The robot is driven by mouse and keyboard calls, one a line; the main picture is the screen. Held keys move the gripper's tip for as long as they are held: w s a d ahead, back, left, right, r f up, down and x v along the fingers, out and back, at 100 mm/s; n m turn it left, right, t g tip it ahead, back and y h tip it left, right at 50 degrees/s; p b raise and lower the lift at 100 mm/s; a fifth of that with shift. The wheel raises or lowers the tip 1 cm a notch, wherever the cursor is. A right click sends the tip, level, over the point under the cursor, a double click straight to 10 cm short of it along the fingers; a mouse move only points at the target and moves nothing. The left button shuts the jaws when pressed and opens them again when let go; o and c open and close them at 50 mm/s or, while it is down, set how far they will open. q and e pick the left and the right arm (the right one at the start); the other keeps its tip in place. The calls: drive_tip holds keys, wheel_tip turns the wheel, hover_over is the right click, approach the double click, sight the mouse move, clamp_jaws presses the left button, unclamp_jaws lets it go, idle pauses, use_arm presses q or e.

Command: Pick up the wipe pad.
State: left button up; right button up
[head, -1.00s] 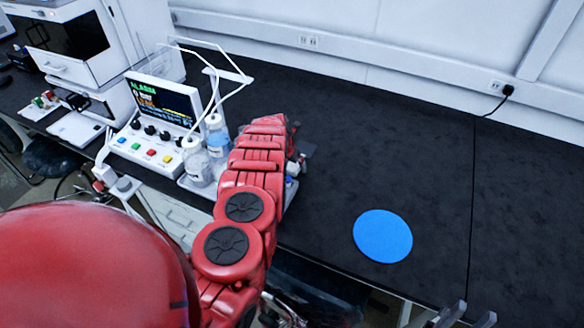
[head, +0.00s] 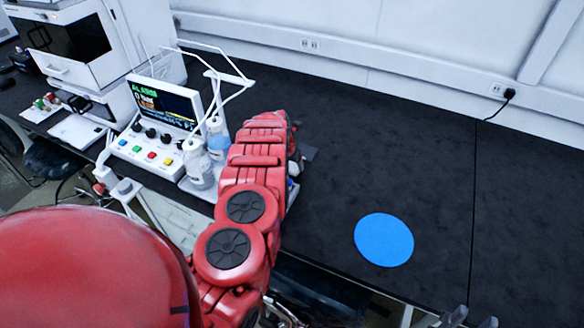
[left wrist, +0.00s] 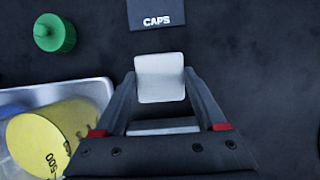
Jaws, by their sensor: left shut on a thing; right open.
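The wipe pad (left wrist: 160,78) is a small off-white square with rounded corners in the left wrist view. My left gripper (left wrist: 160,88) is shut on it, with a finger along each side. The head view does not show the pad clearly; my red left arm covers that area. My right gripper (head: 474,318) is at the bottom right edge of the head view, its finger tips apart and nothing seen between them.
A dark CAPS block (left wrist: 157,14) and a green cap (left wrist: 54,33) lie beyond the pad. A metal tray (left wrist: 96,92) holds a yellow-topped thing (left wrist: 38,140). A blue disc (head: 384,240) lies on the black bench, with clear room around it. An instrument (head: 160,110) and bottles stand left.

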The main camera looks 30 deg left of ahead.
sight(292, 167)
use_arm(q)
wheel_tip(292, 167, up, 8)
drive_tip(key=shift+d+r+b, duration=0.1)
drive_tip(key=shift+r+b, duration=0.05)
drive_tip(key=shift+b, duration=0.2)
